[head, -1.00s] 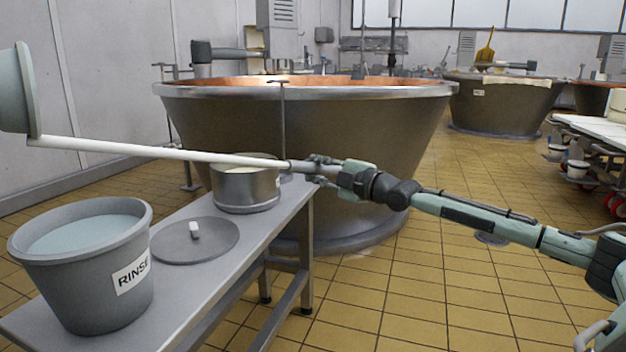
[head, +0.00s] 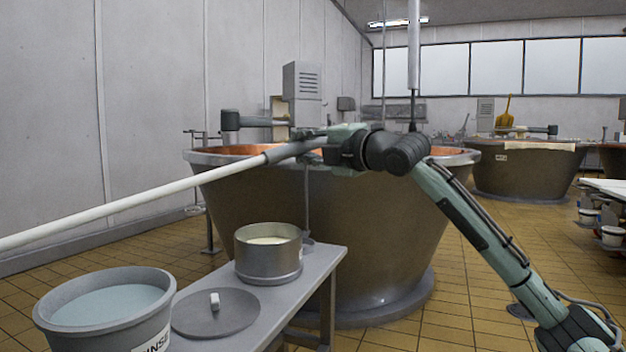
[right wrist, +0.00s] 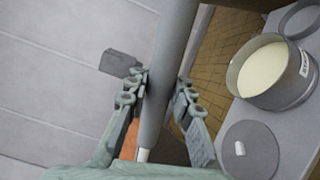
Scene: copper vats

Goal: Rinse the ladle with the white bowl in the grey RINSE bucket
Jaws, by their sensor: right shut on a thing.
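My right gripper (head: 322,146) is shut on the grey grip of the ladle (head: 140,202), high in front of the big vat. The ladle's long white handle slopes down from the gripper to the left edge of the head view. Its bowl is out of view. In the right wrist view the fingers of my right gripper (right wrist: 158,98) close on both sides of the ladle's grey grip (right wrist: 174,60). The grey RINSE bucket (head: 95,340), filled with pale liquid, stands at the lower left, its label cut by the frame edge. My left gripper is not in view.
On the metal bench (head: 318,266) stand a steel pot (head: 268,264) with pale contents and a grey round lid (head: 240,318) with a white knob. A large copper-lined vat (head: 370,240) stands behind the bench. Tiled floor (head: 480,290) at the right is mostly open.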

